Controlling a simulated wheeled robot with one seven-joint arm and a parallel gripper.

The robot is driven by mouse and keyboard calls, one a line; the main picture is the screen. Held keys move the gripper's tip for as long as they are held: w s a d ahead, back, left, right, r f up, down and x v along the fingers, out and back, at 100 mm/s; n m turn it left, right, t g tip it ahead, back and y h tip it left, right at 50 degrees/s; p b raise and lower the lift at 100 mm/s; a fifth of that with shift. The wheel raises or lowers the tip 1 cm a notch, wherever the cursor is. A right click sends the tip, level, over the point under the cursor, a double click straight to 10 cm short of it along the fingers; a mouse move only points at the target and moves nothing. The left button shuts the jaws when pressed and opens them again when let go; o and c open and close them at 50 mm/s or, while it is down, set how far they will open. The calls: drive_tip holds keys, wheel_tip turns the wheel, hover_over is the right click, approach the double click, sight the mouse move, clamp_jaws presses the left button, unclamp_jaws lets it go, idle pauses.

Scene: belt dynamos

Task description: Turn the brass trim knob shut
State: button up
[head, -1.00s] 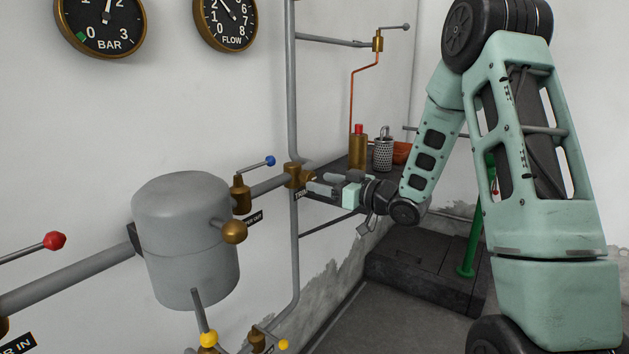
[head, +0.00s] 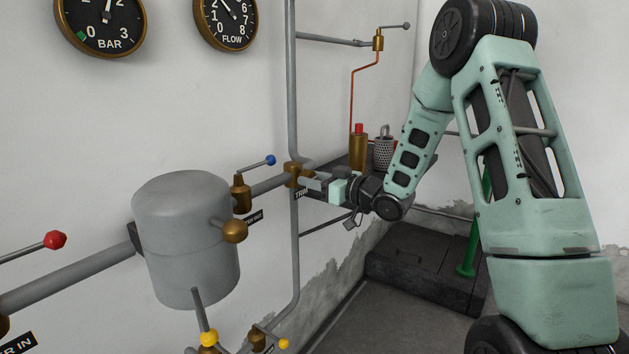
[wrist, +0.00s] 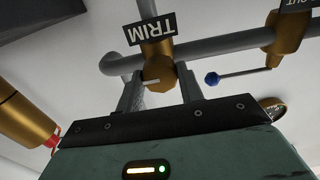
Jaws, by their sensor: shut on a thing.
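The brass trim knob (wrist: 160,72) shows in the wrist view below the black TRIM label (wrist: 150,28), with a small pale mark on its face. The brass trim valve (head: 292,174) sits on the grey pipe in the head view, left of my gripper. My gripper (wrist: 160,90) has one finger on each side of the knob and is shut on it. In the head view my gripper (head: 311,182) reaches the valve from the right and hides the knob itself.
A blue-tipped lever (head: 270,160) is close on the left, above the grey tank (head: 186,240). A brass oil can (head: 358,150) and a perforated metal cup (head: 383,152) stand on a dark shelf behind my wrist. A thin orange-red tube (head: 352,95) hangs above.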

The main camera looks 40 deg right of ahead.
drive_tip(key=shift+b, duration=0.35)
drive_tip(key=n+b, duration=1.7)
drive_tip(key=b, duration=0.3)
drive_tip(key=shift+f+n, duration=0.15)
drive_tip(key=shift+n, duration=0.25)
drive_tip(key=o, duration=1)
drive_tip(key=shift+s, duration=0.15)
drive_tip(key=p+v, duration=0.2)
drive_tip(key=v, duration=1.5)
